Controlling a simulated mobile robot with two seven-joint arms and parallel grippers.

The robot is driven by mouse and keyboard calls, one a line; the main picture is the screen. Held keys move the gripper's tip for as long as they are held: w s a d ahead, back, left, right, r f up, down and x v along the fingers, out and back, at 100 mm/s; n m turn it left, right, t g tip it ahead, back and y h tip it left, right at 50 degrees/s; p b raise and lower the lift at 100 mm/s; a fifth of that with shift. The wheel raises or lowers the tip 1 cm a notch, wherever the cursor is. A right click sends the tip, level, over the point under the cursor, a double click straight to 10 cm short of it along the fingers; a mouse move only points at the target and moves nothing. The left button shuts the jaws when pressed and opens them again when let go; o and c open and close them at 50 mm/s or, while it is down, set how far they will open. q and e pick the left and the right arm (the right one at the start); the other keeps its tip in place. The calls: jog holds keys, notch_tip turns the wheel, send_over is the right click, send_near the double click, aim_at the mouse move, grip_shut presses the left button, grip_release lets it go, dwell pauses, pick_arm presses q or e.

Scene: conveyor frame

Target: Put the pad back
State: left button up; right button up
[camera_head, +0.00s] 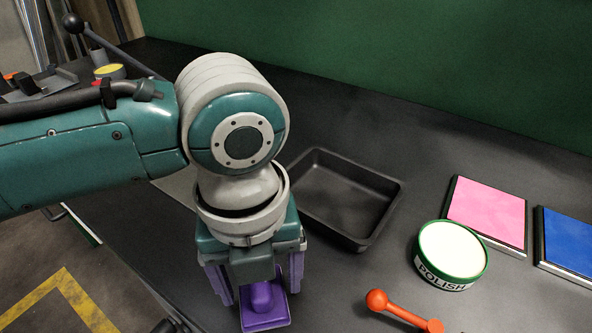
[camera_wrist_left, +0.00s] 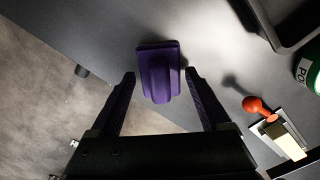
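A purple pad with a raised grip (camera_head: 264,312) lies on the dark worktop near its front edge, and it also shows in the left wrist view (camera_wrist_left: 158,70). My left gripper (camera_head: 258,284) is above it, pointing down, with purple-lined fingers. In the left wrist view the fingers (camera_wrist_left: 160,75) are spread on either side of the pad, with a gap at each side. The gripper is open and empty. My left arm hides part of the worktop behind it. My right gripper is not in view.
An empty black tray (camera_head: 345,200) lies right of my left gripper. Further right are a green-and-white POLISH tin (camera_head: 450,255), an orange-handled tool (camera_head: 402,312), a pink panel (camera_head: 487,212) and a blue panel (camera_head: 568,238). A green wall (camera_head: 400,50) stands behind the worktop.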

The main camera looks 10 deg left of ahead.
pick_arm(q)
jog(key=shift+o, duration=1.2)
notch_tip(320, 180, up, 12)
jog(key=p, duration=0.3)
jog(key=s+d+f+n+t+h, duration=0.2)
jog(key=s+d+n+h, duration=0.25)
jog(key=n, duration=0.65)
jog(key=s+a+n+y, duration=0.2)
jog(key=s+a+n, duration=0.2)
jog(key=a+n, duration=0.3)
jog(key=s+a+f+n+t+y, duration=0.1)
jog(key=s+a+n+y, duration=0.1)
jog(key=a+n, duration=0.5)
jog(key=s+n, duration=0.1)
jog(key=n, duration=0.3)
jog(key=shift+s+f+t, duration=0.3)
jog(key=shift+s, duration=0.1)
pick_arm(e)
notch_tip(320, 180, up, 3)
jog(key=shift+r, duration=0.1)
